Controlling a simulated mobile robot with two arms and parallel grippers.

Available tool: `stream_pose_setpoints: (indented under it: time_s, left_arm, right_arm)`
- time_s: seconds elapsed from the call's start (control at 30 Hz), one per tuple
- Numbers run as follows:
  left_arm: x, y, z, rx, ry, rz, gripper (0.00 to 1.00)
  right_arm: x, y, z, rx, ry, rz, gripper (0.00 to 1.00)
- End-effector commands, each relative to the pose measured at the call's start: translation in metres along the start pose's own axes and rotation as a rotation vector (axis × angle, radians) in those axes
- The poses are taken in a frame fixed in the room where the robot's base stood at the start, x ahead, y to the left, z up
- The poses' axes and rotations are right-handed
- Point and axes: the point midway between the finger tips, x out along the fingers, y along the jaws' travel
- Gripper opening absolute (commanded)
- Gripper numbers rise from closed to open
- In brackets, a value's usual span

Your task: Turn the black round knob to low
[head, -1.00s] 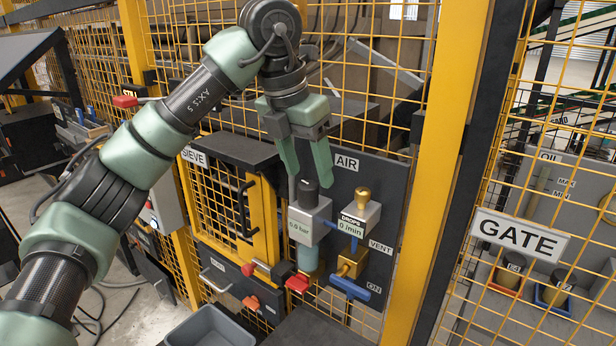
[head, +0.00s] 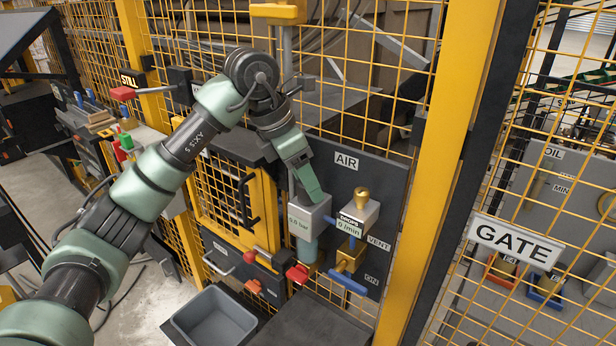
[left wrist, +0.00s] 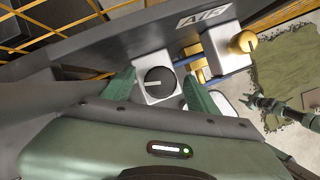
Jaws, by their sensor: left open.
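The black round knob (left wrist: 160,82) sits on top of the grey regulator block and has a pale pointer line, seen in the left wrist view. In the head view the knob is hidden behind my fingers. My left gripper (head: 308,188) reaches down to the top of the regulator block (head: 308,216), whose display reads 0.0 bar. In the left wrist view my left gripper (left wrist: 159,90) is open, with one green finger on each side of the knob. A small gap seems to show beside the knob; contact is not clear. A distant arm (left wrist: 268,104), apparently my right, shows small.
The dark AIR panel (head: 347,161) also carries a DROPS block with a brass knob (head: 362,194), a blue handle (head: 347,284) and a red lever (head: 297,274). A yellow post (head: 440,170) stands right of it. A grey bin (head: 215,322) lies below.

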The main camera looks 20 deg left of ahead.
Motion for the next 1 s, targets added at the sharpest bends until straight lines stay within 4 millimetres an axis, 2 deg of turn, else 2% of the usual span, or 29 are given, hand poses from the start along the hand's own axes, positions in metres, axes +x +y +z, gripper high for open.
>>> stream_pose_setpoints:
  time_s: [0.17,0.4,0.6,0.63,0.77,1.0]
  left_arm:
    - [0.011,-0.001,0.0,0.001,0.001,-0.001,0.59]
    - [0.012,-0.001,0.0,0.001,0.0,0.0,0.59]
    - [0.012,-0.001,0.0,0.001,0.0,0.0,0.03]
    - [0.012,-0.001,0.0,0.001,0.0,0.0,0.0]
    - [0.012,0.0,0.0,-0.019,0.0,0.01,0.0]
    - [0.013,0.0,0.0,-0.191,-0.002,0.083,0.0]
  right_arm:
    - [-0.004,0.0,0.0,0.0,-0.001,0.0,0.36]
    - [-0.004,0.001,0.001,-0.001,-0.001,0.001,0.36]
    - [-0.004,0.002,0.001,-0.001,-0.002,0.002,0.36]
    - [-0.004,0.002,0.001,-0.001,-0.002,0.002,0.36]
    - [-0.001,0.002,0.001,-0.001,-0.002,0.002,0.36]
    - [0.015,0.002,0.003,-0.001,-0.002,0.002,0.36]
